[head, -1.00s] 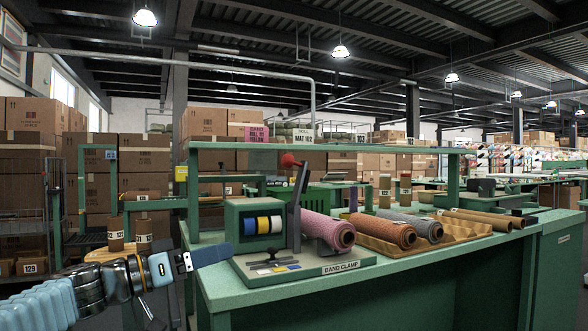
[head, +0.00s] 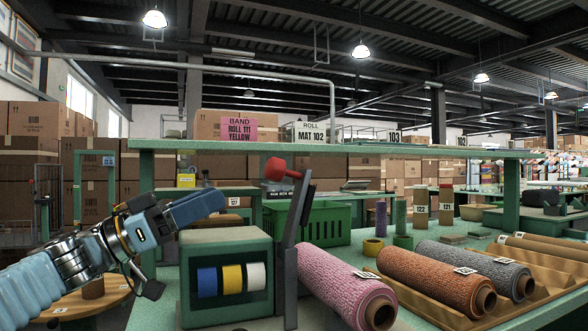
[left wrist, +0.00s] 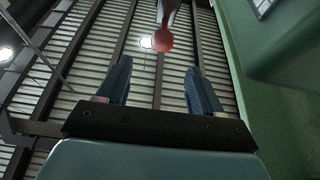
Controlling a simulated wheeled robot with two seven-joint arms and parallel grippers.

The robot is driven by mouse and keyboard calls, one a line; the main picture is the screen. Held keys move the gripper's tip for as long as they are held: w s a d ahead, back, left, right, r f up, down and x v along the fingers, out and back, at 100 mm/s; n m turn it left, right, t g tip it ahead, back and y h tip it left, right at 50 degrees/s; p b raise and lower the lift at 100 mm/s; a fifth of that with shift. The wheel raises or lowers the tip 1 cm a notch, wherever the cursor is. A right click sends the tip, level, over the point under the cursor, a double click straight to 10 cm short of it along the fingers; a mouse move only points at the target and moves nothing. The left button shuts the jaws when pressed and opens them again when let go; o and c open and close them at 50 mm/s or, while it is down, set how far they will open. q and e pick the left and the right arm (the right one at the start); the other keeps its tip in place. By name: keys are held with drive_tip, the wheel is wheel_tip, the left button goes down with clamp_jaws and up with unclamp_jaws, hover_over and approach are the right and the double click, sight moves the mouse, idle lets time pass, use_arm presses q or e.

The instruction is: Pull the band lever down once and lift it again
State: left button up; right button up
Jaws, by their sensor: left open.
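The band lever (head: 292,235) stands upright on the right side of the green band clamp (head: 225,250), with its red knob (head: 277,169) at the top, pointing left. My left gripper (head: 212,203) is in front of and left of the knob, apart from it, above the clamp's box. In the left wrist view the two blue fingers (left wrist: 157,90) are spread apart and empty, and the red knob (left wrist: 163,41) shows beyond them, roughly between their tips. My right gripper is not in view.
A pink roll (head: 345,285) lies right of the lever, with orange (head: 440,278) and grey (head: 480,268) rolls on a wooden rack. A green shelf (head: 350,150) runs above, behind the lever. A green basket (head: 322,222) stands behind the clamp.

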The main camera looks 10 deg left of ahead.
sight(283, 167)
use_arm(q)
drive_tip(key=p+x, duration=0.5)
drive_tip(key=x, duration=0.8)
drive_tip(key=shift+w+a, duration=0.1)
drive_tip(key=shift+w, duration=0.1)
drive_tip(key=shift+w+d+r, duration=0.15)
drive_tip(key=shift+w+d, duration=0.15)
drive_tip(key=shift+d, duration=0.15)
clamp_jaws()
